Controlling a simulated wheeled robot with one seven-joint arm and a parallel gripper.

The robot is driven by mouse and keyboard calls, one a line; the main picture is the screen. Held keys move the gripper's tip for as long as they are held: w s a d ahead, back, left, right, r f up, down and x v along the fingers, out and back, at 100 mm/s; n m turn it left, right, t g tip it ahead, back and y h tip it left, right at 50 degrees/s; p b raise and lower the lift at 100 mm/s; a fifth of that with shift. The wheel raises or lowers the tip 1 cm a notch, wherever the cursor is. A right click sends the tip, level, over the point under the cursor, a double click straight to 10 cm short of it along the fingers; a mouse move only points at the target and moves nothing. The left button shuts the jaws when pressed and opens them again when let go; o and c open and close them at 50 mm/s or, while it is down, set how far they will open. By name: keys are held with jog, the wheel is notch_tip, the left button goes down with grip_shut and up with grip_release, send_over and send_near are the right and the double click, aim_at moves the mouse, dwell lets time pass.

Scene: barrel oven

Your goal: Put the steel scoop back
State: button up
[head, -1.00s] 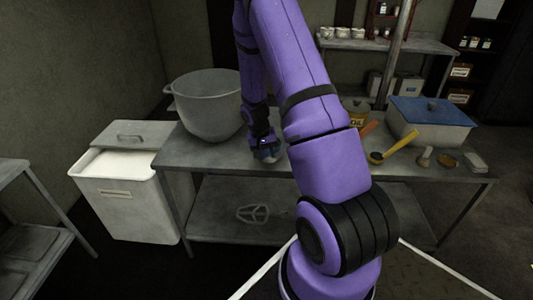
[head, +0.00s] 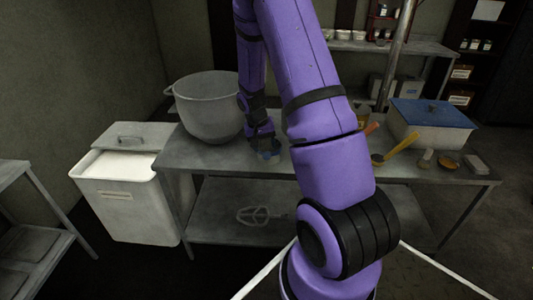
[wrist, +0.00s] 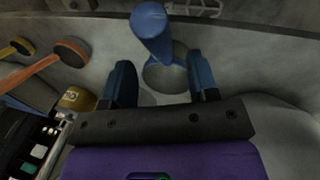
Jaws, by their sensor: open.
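A blue-handled piece that looks like the steel scoop shows in the wrist view, its blue handle (wrist: 151,32) rising toward the camera from a round grey metal part (wrist: 165,76) on the steel worktop. In the head view it is a small blue-grey shape (head: 270,153) at the gripper, partly hidden. My gripper (wrist: 160,64) is open, one dark blue finger on each side of the scoop. I cannot tell whether either finger touches it. In the head view my gripper (head: 261,139) points down, low over the table (head: 215,155), right of the mixing bowl.
The big grey mixing bowl (head: 208,110) stands close on the left. A white flour bin (head: 125,195) is left of the table. Orange-handled (head: 371,128) and yellow-handled (head: 403,142) tools lie right, before a blue-lidded box (head: 433,120).

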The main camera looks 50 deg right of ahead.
jog(key=s+a+r+n+t, duration=0.1)
jog(key=s+a+r, duration=0.1)
jog(key=a+r, duration=0.5)
jog(key=s+a+r+n+t, duration=0.1)
jog(key=s+a+r+n, duration=0.15)
jog(key=r, duration=0.85)
jog(key=s+a+r+t, duration=0.2)
jog(key=a+r, duration=0.4)
jog(key=r, duration=0.3)
jog(key=s+a+r+n+t+y, duration=0.1)
jog(key=s+a+r, duration=0.3)
jog(key=s, duration=0.4)
jog(key=s+a+r+n+t+y, duration=0.1)
jog(key=s+a+r+n, duration=0.2)
jog(key=s, duration=0.4)
jog(key=shift+s+a+r+n+t, duration=0.35)
jog(key=shift+a+r, duration=0.15)
jog(key=shift+a, duration=0.7)
jog(key=shift+c, duration=0.2)
